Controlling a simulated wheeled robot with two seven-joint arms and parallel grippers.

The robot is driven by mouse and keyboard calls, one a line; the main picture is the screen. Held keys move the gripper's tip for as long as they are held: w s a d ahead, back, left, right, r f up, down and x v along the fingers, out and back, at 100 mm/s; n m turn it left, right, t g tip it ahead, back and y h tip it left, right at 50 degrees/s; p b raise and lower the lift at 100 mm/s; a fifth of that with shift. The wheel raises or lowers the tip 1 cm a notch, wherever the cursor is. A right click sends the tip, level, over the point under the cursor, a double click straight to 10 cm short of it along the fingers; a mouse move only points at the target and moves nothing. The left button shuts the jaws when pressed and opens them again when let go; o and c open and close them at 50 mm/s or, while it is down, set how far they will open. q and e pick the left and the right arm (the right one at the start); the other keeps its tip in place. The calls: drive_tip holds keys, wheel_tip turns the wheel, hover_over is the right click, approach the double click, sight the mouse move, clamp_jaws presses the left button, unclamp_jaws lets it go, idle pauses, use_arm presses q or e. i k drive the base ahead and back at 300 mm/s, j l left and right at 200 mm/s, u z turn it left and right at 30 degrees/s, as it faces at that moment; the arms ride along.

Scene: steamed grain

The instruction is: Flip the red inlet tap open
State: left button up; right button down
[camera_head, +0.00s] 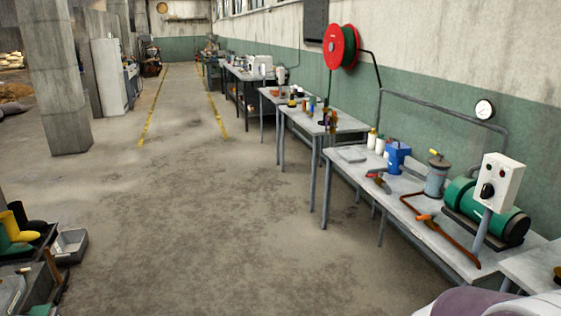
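No part is plainly recognisable as the red inlet tap at this size. A small orange-red lever (425,217) sits on a copper-coloured pipe (445,237) on the near right workbench (365,168). Neither of my grippers is in view.
A green motor-like tank (476,208), a grey canister (437,177) and a white switch box (497,182) on a post crowd the bench. Open concrete floor (200,220) lies left of it. Boots and a grey tray (70,245) stand lower left.

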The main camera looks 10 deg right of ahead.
sight(381, 174)
drive_tip(key=i+j+z, duration=0.1)
drive_tip(key=i+z, duration=0.25)
drive_tip(key=i, duration=0.15)
drive_tip(key=i+j+z, duration=0.75)
drive_tip(key=i, duration=0.2)
drive_tip(key=i+u, duration=0.1)
drive_tip(key=i, duration=1.25)
drive_tip(key=i+l+u, duration=0.1)
drive_tip(key=i, duration=1.3)
